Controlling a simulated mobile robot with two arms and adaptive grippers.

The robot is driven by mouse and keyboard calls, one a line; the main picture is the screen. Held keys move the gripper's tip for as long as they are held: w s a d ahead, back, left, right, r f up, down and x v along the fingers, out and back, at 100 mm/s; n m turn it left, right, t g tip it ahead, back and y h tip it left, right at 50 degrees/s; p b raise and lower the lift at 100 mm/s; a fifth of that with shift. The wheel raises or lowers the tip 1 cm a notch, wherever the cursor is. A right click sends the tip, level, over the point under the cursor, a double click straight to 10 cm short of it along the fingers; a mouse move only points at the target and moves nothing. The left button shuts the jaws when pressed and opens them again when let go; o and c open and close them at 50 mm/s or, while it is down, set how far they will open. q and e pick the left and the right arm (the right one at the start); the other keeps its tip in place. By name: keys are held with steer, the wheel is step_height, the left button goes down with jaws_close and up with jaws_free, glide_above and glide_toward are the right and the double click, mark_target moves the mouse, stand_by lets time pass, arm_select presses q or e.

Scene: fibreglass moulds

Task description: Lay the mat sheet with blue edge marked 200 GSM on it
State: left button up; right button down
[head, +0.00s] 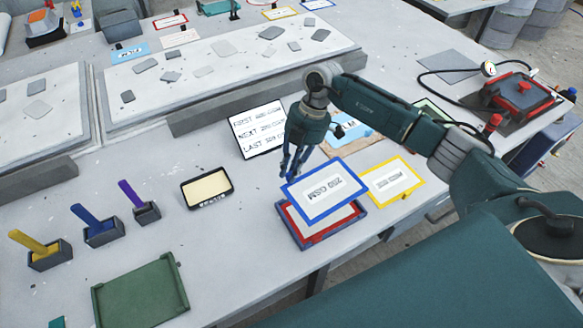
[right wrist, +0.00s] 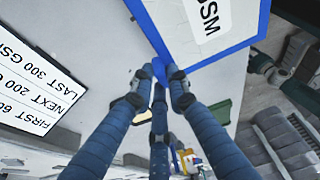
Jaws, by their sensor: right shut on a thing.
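The mat sheet with blue edge (head: 324,190) is marked 200 GSM and hangs in the air. My right gripper (head: 287,174) is shut on its left corner. In the right wrist view the blue-edged sheet (right wrist: 185,28) reaches up and right from the fingertips (right wrist: 160,76). Under it, partly hidden, lies a flat piece with a red band and blue outer edge (head: 318,235); the sheet seems to be above it, but the gap is hard to judge. A sign (head: 258,130) reads FIRST, NEXT 200 GSM and LAST. My left gripper is out of view.
A yellow-edged sheet (head: 392,182) lies just right. A black-framed tray (head: 207,187) stands left of the held sheet. Holders with yellow, blue and purple handles (head: 100,232) and a green tray (head: 140,293) are farther left. A red clamped box (head: 522,95) is at right.

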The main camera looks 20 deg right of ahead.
steer(key=shift+s+f+m, duration=0.1)
steer(key=shift+f+m, duration=0.15)
steer(key=shift+m, duration=0.15)
steer(key=shift+a, duration=0.1)
steer(key=shift+f+b, duration=1.75)
steer(key=shift+f, duration=1.65)
steer(key=shift+f, duration=0.2)
steer(key=shift+p, duration=0.3)
steer(key=shift+f, duration=0.2)
steer(key=shift+f+b, duration=0.4)
steer(key=shift+f, duration=0.15)
